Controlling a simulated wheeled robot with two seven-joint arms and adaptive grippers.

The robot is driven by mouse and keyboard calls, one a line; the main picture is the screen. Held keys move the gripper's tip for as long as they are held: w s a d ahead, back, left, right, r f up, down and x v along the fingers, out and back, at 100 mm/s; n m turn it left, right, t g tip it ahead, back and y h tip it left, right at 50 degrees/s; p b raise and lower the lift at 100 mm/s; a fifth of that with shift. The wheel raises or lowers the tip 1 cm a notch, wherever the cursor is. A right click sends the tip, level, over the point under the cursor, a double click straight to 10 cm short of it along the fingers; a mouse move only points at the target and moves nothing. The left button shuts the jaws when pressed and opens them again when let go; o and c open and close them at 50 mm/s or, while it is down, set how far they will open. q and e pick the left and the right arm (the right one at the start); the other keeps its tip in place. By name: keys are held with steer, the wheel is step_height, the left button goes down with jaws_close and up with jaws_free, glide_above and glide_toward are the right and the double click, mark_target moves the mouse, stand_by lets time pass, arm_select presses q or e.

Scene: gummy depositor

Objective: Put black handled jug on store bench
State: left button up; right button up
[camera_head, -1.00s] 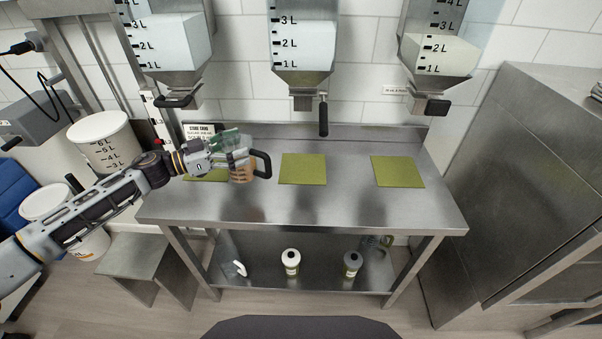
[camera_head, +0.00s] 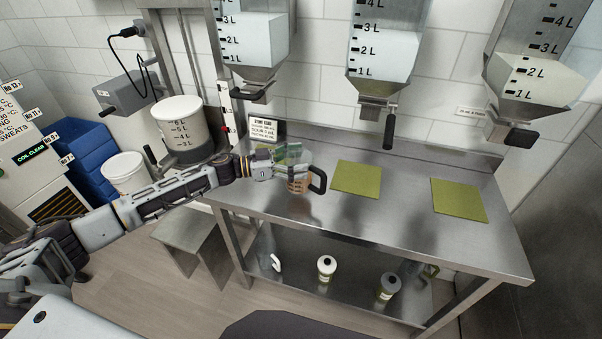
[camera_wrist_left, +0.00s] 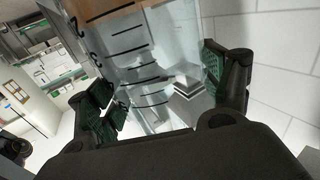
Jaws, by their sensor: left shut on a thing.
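The black-handled jug (camera_head: 299,185) is clear with graduation marks and holds something orange-brown low down. Its black handle points right in the head view. My left gripper (camera_head: 291,158) is shut on the jug, over the left part of the steel bench (camera_head: 400,230). I cannot tell whether the jug's base touches the bench top. In the left wrist view the jug (camera_wrist_left: 140,55) stands between the green-padded fingers of my left gripper (camera_wrist_left: 155,92). My right gripper is not in view.
Olive mats lie on the bench, one in the middle (camera_head: 357,178) and one on the right (camera_head: 459,200). Hoppers with black levers (camera_head: 390,131) hang above. A small sign (camera_head: 265,131) stands at the back left. Bottles (camera_head: 326,268) stand on the lower shelf. A white bucket (camera_head: 181,125) stands left.

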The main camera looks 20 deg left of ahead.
arm_select(q)
steer(key=shift+f, duration=0.3)
steer(key=shift+f, duration=1.85)
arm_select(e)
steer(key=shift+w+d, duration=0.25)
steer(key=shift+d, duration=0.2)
arm_select(q)
steer(key=shift+f, duration=0.1)
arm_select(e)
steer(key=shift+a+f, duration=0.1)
